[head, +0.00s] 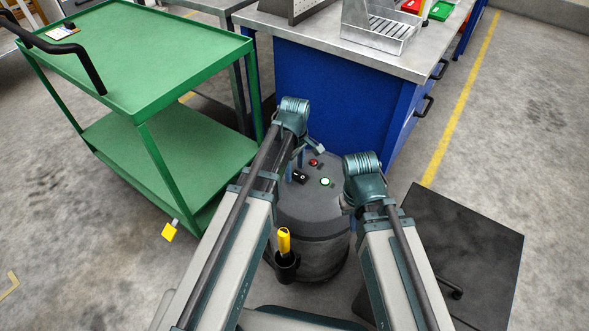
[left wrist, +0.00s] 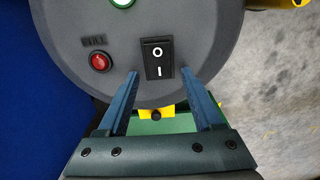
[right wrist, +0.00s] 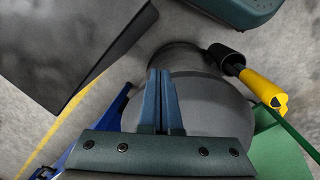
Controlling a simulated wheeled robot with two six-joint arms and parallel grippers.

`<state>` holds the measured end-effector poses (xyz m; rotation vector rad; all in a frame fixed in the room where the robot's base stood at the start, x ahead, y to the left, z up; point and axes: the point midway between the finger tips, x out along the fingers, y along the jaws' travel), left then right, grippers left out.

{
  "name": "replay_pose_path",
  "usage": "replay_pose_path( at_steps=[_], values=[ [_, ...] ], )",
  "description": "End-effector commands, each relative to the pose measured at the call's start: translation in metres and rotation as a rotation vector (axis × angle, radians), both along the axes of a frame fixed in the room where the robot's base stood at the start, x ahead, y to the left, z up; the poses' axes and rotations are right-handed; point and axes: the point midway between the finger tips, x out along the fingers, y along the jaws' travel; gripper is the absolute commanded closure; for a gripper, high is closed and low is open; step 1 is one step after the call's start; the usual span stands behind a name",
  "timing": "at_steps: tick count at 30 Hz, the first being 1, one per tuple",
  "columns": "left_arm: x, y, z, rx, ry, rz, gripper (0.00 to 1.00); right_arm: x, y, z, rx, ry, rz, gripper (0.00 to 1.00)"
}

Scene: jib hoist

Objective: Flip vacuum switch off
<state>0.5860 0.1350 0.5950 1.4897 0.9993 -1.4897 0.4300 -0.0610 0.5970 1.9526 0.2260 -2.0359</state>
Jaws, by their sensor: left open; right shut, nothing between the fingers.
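The vacuum (head: 311,205) is a dark grey drum on the floor between my arms. Its black rocker switch (head: 299,177) sits on the lid, and in the left wrist view the switch (left wrist: 157,59) shows a white O and a white I. A red button (left wrist: 99,62) and a green-lit round button (left wrist: 122,2) are beside it. My left gripper (left wrist: 158,72) is open, its fingertips on either side of the switch's lower end, apart from it; contact with the lid cannot be told. My right gripper (right wrist: 163,72) is shut and empty over the vacuum's side.
A green cart (head: 160,140) stands at the left and a blue workbench (head: 330,95) behind the vacuum. A dark flat panel (head: 470,245) is at the right. A yellow-handled tool (head: 284,242) is in a holder on the vacuum's near side.

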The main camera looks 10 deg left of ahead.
Motion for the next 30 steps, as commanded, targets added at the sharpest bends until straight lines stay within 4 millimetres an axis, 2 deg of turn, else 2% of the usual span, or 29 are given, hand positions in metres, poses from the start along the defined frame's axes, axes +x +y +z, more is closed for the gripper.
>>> replay_pose_path(
  at_steps=[1, 9, 12, 17, 30],
  values=[
    [0.0, 0.0, 0.0002, 0.0, 0.0, 0.0, 0.38, 0.0, 0.0, 0.0002, 0.0, 0.0, 0.0, 1.0],
    [0.0, 0.0, 0.0001, 0.0, 0.0, 0.0, 0.86, 0.0, 0.0, 0.0001, 0.0, 0.0, 0.0, 1.0],
    [0.0, 0.0, 0.0001, 0.0, 0.0, 0.0, 1.0, 0.0, 0.0, 0.0001, 0.0, 0.0, 0.0, 1.0],
    [-0.0005, -0.0008, 0.0001, 0.007, -0.003, -0.001, 1.0, 0.0, 0.0, 0.0001, 0.0, 0.0, 0.0, 1.0],
    [-0.0037, -0.0078, 0.003, 0.239, -0.098, -0.001, 1.0, 0.0, -0.0001, -0.0042, -0.001, 0.0, 0.0, 1.0]
  ],
)
